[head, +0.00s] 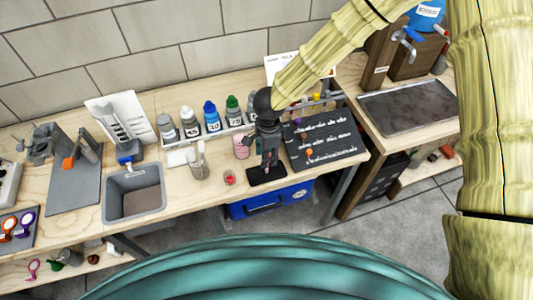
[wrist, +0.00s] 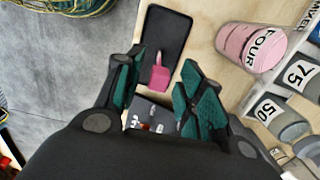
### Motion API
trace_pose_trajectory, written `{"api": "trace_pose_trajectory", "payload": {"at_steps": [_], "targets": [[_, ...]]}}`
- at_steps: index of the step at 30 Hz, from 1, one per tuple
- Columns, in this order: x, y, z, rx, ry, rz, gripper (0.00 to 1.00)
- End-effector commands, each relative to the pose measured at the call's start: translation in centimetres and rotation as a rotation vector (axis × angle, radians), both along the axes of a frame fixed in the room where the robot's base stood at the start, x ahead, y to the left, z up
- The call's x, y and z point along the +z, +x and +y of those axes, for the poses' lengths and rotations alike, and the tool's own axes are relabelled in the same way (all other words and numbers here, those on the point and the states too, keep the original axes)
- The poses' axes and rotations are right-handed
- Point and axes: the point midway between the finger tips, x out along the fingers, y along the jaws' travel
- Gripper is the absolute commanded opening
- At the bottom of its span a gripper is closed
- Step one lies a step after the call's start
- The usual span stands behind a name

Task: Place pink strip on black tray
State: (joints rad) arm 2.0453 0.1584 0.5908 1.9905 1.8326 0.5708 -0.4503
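The black tray (wrist: 168,30), a small dark slab with rounded corners, lies on the wooden bench and also shows in the head view (head: 262,178). The pink strip (wrist: 158,78) is at the tray's near end in the wrist view, overlapping its edge; its narrow tip points onto the tray. I cannot tell whether it rests flat there. My gripper (wrist: 162,72) points down over this spot, with its green-padded fingers apart on either side of the strip and visible gaps between. In the head view my gripper (head: 268,150) is above the tray, and the strip cannot be made out.
A pink jar marked FOUR (wrist: 250,46) stands close to the right of the tray in the wrist view. A rack of labelled bottles (head: 212,118) is behind. A black board (head: 325,138) lies right of my gripper. The bench's front edge is close to the tray.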

Motion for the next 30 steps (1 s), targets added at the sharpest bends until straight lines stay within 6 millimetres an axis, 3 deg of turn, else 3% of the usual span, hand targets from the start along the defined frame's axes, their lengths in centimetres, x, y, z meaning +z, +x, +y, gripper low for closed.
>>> {"api": "trace_pose_trajectory", "payload": {"at_steps": [11, 30], "targets": [[0.8, 0.0, 0.0, -0.002, 0.000, -0.001, 0.38], [11.0, 0.2, -0.4, -0.002, 0.001, -0.001, 0.38]]}}
